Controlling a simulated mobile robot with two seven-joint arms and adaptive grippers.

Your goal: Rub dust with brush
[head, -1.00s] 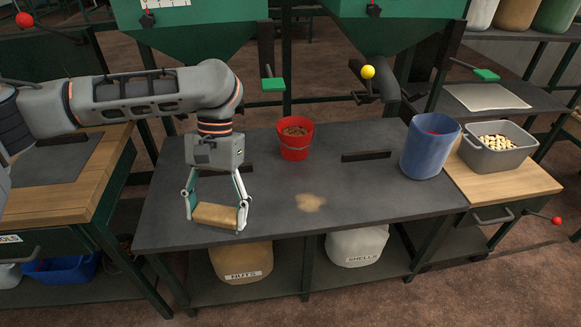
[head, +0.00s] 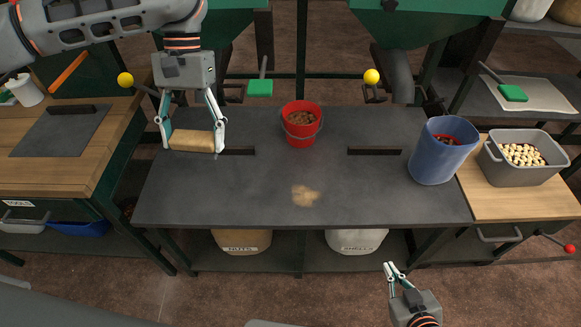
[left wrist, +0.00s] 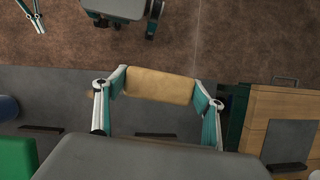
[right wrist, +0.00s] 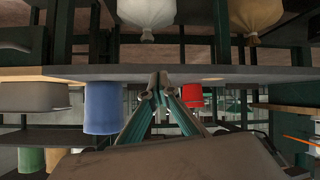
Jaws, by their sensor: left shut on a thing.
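A patch of tan dust (head: 305,196) lies on the dark grey tabletop (head: 240,205), near its front middle. My left gripper (head: 193,140) is shut on the brush (head: 192,141), a tan block held crosswise between the fingertips. It is over the back left of the table, up and left of the dust in the head view, apart from it. The brush also shows in the left wrist view (left wrist: 158,85); its bristles cannot be made out. My right gripper (head: 391,268) is empty, its fingers together, in front of the table at the lower right. It also shows in the right wrist view (right wrist: 158,82).
A red bucket (head: 301,132) stands at the back middle. A blue bin (head: 437,155) stands at the right end, beside a grey tub (head: 521,170) on a wooden top. Dark bars (head: 374,151) lie on the table.

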